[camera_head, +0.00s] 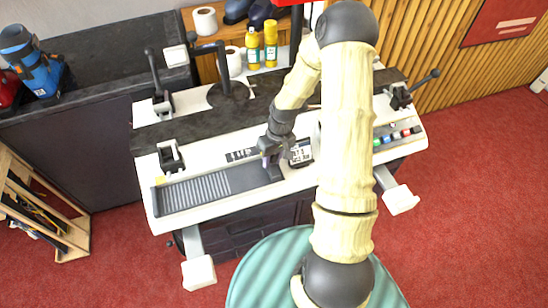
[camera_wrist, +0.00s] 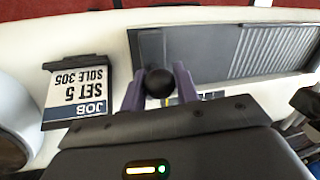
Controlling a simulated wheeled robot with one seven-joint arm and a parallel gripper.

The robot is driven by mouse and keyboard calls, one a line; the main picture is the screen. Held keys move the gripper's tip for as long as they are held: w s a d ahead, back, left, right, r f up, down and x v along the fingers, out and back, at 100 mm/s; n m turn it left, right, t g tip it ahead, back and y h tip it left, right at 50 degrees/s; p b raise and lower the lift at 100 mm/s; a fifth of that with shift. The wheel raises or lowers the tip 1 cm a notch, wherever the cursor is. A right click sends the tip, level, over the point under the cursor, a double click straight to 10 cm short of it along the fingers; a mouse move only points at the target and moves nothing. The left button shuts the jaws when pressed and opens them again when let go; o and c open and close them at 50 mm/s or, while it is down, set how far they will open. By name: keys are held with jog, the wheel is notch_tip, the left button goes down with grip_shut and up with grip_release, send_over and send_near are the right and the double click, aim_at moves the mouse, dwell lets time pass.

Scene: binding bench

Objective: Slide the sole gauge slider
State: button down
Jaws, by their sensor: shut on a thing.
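The sole gauge is a dark recessed plate with a ribbed grey strip (camera_head: 196,192) on the white bench top; it also shows at the upper right of the wrist view (camera_wrist: 270,50). Its slider (camera_head: 272,170) stands at the plate's right end in the head view. In the wrist view the slider's round black knob (camera_wrist: 159,83) sits between the two purple fingers. My gripper (camera_wrist: 159,90) is shut on this knob. In the head view my gripper (camera_head: 270,147) reaches down over the slider and partly hides it.
A job card reading "SET 5 SOLE 305" (camera_wrist: 75,95) stands beside the slider; it shows in the head view (camera_head: 300,153). The plate left of the slider is clear.

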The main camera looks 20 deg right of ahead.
jog(key=shift+d, duration=0.25)
jog(key=c, duration=1.1)
grip_release()
jog(key=shift+d, duration=0.1)
jog(key=shift+r, duration=0.15)
jog(key=d+r, duration=0.1)
jog(key=r, duration=0.4)
jog(key=d+r, duration=0.1)
jog(key=r, duration=0.5)
jog(key=d+r, duration=0.1)
jog(key=r, duration=0.5)
jog(key=shift+w, duration=0.3)
jog(key=shift+f, duration=0.1)
